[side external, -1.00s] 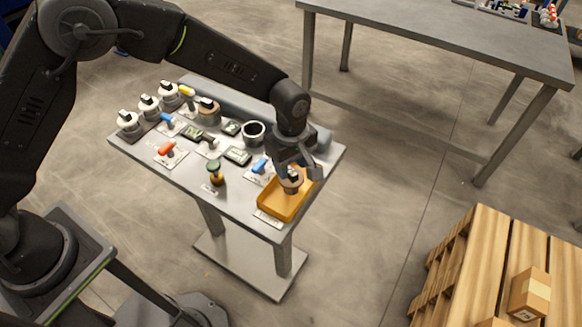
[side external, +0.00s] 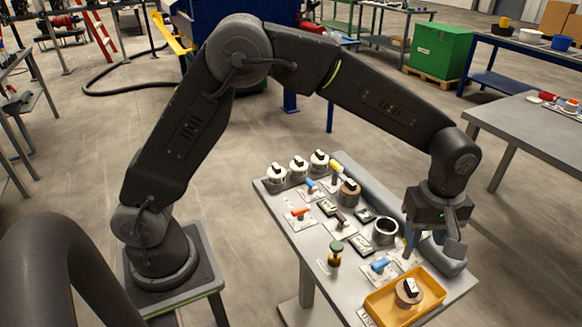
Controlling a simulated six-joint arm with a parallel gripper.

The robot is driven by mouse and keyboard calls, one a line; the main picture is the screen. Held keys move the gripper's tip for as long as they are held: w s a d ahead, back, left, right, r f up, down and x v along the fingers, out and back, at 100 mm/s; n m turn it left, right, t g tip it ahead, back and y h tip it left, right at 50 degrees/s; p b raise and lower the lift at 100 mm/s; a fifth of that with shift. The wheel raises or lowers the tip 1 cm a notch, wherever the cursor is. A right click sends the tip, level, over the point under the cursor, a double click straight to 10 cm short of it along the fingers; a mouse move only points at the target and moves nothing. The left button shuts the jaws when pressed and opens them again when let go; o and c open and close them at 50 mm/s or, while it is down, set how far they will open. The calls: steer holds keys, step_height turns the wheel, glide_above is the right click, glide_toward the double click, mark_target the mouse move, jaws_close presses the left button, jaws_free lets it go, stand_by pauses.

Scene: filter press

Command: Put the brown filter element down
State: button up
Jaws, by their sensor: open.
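A brown filter element (side external: 404,298) with a black-and-white top stands in the yellow tray (side external: 375,304) at the front right of the bench. My gripper (side external: 432,246) is open and empty. It hangs above and behind the tray, apart from the element. Another brown element (side external: 349,196) with a similar top stands further back on the bench.
The grey bench (side external: 300,246) carries blue, orange and yellow handles, a dark ring (side external: 385,230), a green-topped knob (side external: 336,250) and several small labelled panels. Several white elements (side external: 298,167) stand at the back left. A grey cylinder lies along the right edge.

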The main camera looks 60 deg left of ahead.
steer(key=s+a+r+m+t, duration=0.3)
steer(key=s+a+r+m, duration=0.3)
steer(key=s+a+r, duration=0.5)
steer(key=s+a+m+t, duration=0.2)
steer(key=s+a+m, duration=0.4)
steer(key=s, duration=0.5)
steer(key=shift+s+a+r+m, duration=0.35)
steer(key=shift+a+r+m, duration=0.1)
steer(key=shift+a, duration=0.2)
